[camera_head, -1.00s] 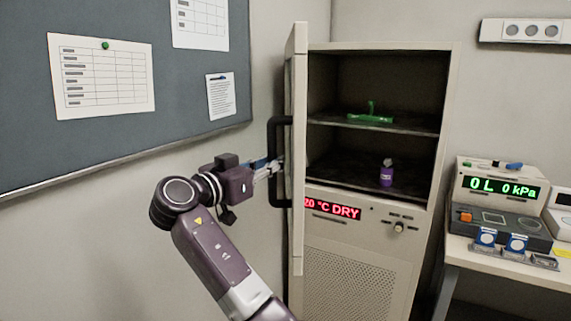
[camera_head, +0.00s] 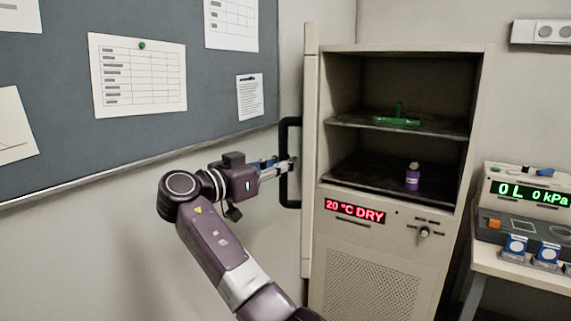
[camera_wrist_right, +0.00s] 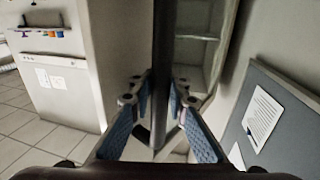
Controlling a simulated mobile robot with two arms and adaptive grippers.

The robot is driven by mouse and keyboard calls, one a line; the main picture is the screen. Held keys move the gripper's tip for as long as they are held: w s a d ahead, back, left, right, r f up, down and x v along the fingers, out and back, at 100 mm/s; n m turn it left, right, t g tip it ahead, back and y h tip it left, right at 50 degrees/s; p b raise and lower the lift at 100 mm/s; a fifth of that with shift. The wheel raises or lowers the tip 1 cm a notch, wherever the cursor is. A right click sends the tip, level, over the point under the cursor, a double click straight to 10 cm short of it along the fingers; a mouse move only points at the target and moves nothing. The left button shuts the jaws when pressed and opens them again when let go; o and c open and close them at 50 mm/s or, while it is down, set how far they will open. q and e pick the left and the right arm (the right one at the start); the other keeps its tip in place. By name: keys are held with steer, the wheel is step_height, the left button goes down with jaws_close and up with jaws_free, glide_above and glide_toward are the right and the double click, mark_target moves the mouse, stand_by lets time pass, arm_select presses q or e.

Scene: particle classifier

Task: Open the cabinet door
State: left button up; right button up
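The cabinet (camera_head: 400,250) stands in the middle right of the head view, its upper compartment exposed. Its door (camera_head: 311,150) is swung out to the left and seen almost edge-on. The dark door handle (camera_head: 285,150) is on the door's left side. My right gripper (camera_head: 290,165) is at the handle's upright bar. In the right wrist view the handle bar (camera_wrist_right: 162,70) runs between the two blue-padded fingers, whose tips (camera_wrist_right: 160,98) sit close on both sides of it. The gripper appears shut on it. My left gripper is not in view.
Inside the cabinet are a green object (camera_head: 397,120) on the upper shelf and a purple bottle (camera_head: 413,178) below. A noticeboard (camera_head: 210,85) hangs on the wall left of the door. A table (camera_head: 500,265) with instruments stands at the right.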

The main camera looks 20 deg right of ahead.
steer(key=o, duration=0.5)
steer(key=shift+s+a, duration=0.2)
steer(key=shift+a, duration=0.05)
steer(key=shift+c, duration=0.2)
steer(key=shift+w+d, duration=0.1)
